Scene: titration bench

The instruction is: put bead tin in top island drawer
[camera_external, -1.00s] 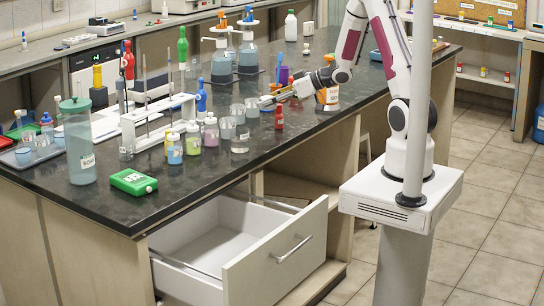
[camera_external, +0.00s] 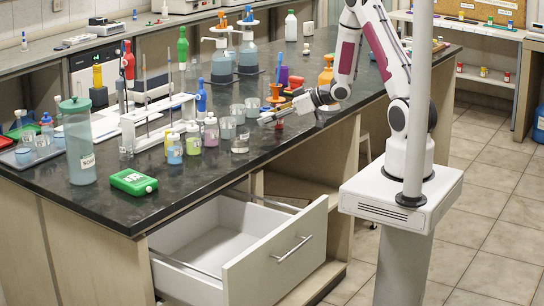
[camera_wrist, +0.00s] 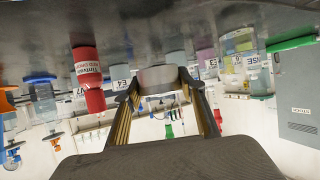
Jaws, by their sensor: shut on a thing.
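My gripper (camera_external: 266,119) is low over the dark island top, among the glassware near its front edge. In the wrist view its two fingers (camera_wrist: 162,97) close on a short grey round thing, seemingly the bead tin (camera_wrist: 160,76), touching both sides. The tin's label is not readable, and the gripper and nearby glassware make it hard to pick out in the external view. The tin is close to the bench surface; I cannot tell if it touches. The top island drawer (camera_external: 280,257) is pulled open below the bench front and looks empty inside.
A red bottle (camera_wrist: 86,76) stands beside my gripper. Several beakers (camera_external: 228,127) and small coloured bottles (camera_external: 210,132) stand close to the left. A green box (camera_external: 133,182) and a tall lidded jar (camera_external: 78,145) are farther left. The bench front above the drawer is clear.

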